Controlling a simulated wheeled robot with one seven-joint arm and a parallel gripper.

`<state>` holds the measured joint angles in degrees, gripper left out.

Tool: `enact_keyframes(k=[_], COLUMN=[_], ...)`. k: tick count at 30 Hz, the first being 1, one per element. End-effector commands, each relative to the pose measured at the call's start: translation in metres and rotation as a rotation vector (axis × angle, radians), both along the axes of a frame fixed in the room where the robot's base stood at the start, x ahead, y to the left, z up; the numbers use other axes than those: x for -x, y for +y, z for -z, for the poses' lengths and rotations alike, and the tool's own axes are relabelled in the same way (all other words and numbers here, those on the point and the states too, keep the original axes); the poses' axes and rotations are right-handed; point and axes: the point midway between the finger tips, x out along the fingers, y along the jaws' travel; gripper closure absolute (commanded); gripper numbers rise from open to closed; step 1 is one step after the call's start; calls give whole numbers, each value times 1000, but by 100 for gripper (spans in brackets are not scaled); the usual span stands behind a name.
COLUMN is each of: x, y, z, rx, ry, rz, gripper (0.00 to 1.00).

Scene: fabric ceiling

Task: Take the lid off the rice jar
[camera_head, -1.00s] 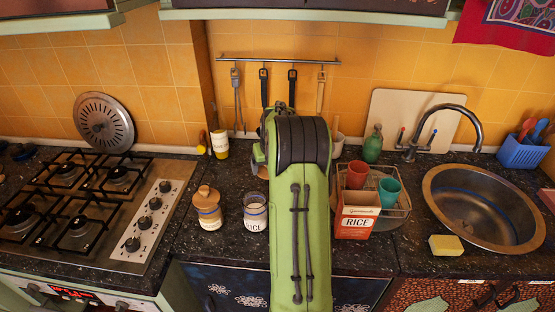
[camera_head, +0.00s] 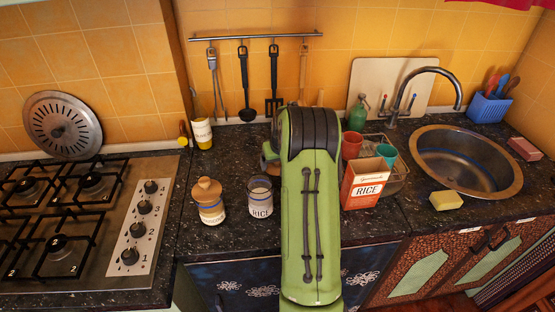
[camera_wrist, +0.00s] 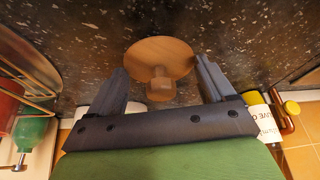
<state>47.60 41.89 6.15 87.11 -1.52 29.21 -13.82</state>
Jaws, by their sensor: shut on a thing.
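The rice jar (camera_head: 261,199) is a glass jar labelled RICE, standing upright on the dark speckled counter with its top open and pale contents inside. My gripper (camera_wrist: 159,64) is shut on the round wooden lid (camera_wrist: 160,54), with one finger at each side of its rim. The lid's knob (camera_wrist: 160,88) points toward the wrist camera, and the counter lies behind it. I cannot tell whether the lid touches the counter. In the head view my green arm hides the gripper, to the right of the jar.
A lidded jar (camera_head: 209,203) stands left of the rice jar, near the stove (camera_head: 80,225). A red RICE box (camera_head: 366,184) and a wire rack with cups (camera_head: 388,153) stand right of my arm. The sink (camera_head: 466,160) and a yellow sponge (camera_head: 446,201) are further right.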

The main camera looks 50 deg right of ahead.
Motion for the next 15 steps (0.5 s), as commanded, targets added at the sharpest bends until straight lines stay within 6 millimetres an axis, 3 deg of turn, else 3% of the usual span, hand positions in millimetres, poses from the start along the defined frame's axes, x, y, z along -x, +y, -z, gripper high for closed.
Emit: enact_keyframes(k=[1,5,15], x=[0,0,0], y=[0,0,0], z=[12,23,23], rx=[-1,0,1], ry=[1,0,0], rz=[1,1,0], gripper=[46,46,46])
